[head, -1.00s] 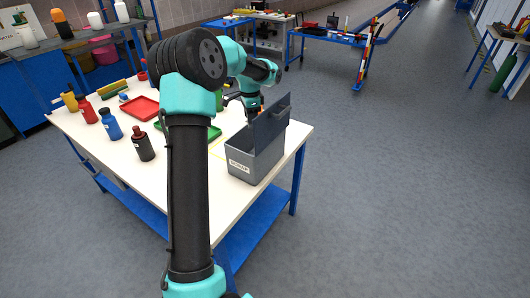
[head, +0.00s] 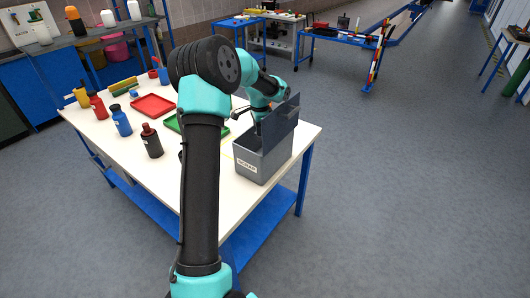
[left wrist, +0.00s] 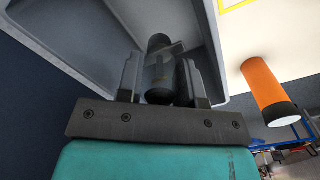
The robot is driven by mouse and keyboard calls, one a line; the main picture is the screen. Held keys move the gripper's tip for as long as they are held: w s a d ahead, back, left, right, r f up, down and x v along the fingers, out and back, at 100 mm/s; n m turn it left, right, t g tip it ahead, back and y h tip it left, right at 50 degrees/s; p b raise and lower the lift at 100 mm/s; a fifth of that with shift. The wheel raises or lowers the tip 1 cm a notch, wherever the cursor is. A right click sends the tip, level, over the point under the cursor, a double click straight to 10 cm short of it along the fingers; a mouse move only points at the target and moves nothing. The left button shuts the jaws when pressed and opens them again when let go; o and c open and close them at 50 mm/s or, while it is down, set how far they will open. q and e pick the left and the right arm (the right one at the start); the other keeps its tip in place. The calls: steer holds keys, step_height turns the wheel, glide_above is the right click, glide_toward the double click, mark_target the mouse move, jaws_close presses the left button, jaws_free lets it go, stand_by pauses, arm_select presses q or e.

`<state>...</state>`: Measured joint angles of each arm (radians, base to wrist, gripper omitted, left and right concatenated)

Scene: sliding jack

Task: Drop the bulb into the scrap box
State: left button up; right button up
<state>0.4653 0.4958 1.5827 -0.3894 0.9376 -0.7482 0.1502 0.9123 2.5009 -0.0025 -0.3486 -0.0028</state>
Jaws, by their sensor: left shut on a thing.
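The grey scrap box (head: 262,160) with a "SCRAP" label stands at the near right corner of the table, its dark lid (head: 278,122) raised. My left gripper (head: 257,130) reaches down at the box's opening; its tips are hard to see in the head view. In the left wrist view the gripper (left wrist: 160,82) is shut on a small dark grey thing, seemingly the bulb (left wrist: 158,68), with the grey box walls (left wrist: 90,25) around and beyond it. Its far end is hard to make out. My right gripper is not in view.
An orange cylinder (left wrist: 265,88) with a dark end shows beside the box in the left wrist view. On the white table (head: 150,180) are a red tray (head: 153,105), a green tray (head: 185,124) and several bottles, including a dark one (head: 152,142).

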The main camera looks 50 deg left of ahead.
arm_select(q)
steer(key=shift+f, duration=0.1)
steer(key=o, duration=1)
step_height(320, 180, up, 18)
steer(key=shift+f, duration=0.25)
steer(key=shift+d, duration=0.1)
stand_by(0.7)
